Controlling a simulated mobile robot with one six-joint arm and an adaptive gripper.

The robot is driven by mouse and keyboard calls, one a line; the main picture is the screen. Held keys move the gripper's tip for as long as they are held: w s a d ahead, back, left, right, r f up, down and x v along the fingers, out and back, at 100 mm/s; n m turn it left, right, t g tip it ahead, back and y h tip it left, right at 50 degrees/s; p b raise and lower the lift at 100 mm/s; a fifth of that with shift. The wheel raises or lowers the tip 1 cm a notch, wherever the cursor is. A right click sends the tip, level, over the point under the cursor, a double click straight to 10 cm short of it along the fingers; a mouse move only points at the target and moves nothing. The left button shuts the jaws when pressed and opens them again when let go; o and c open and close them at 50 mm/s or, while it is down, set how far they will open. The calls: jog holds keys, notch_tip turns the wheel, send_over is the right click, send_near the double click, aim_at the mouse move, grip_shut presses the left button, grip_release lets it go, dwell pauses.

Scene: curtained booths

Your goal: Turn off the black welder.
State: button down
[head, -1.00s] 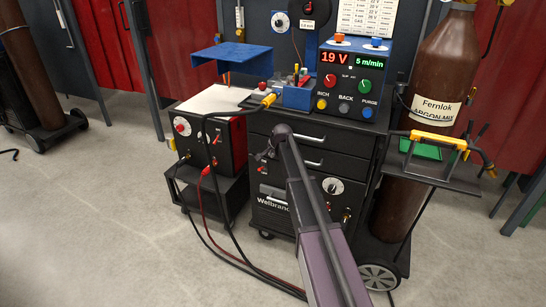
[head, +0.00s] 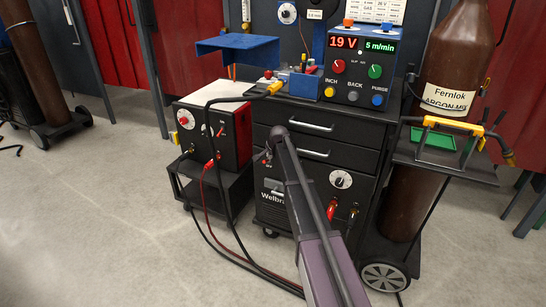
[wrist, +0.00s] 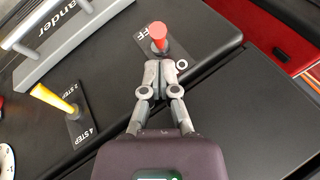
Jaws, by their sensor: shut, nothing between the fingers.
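The black welder (head: 345,200) is a dark cabinet with a white dial, below the drawers in the head view. Its black panel fills much of the wrist view (wrist: 180,110). There a red-tipped lever switch (wrist: 158,36) sits on a small plate (wrist: 178,57) with "OFF" lettering at the upper end and an "O" mark beside it. My gripper (wrist: 156,68) is shut and empty, its fingertips right by the switch's base. I cannot tell whether they touch it. In the head view my gripper (head: 268,152) is at the cabinet's upper left front.
A yellow lever (wrist: 55,98) on a "2 STEP / 4 STEP" plate is left of the switch. A brown gas cylinder (head: 455,60) stands right. Open floor (head: 110,230) lies front left.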

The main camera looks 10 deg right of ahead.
jog(key=shift+a+f, duration=0.4)
jog(key=shift+f, duration=0.1)
jog(key=shift+s+a+f+t+h+b, duration=0.15)
jog(key=shift+f+t+h+b, duration=0.2)
jog(key=shift+b, duration=0.55)
dwell(0.4)
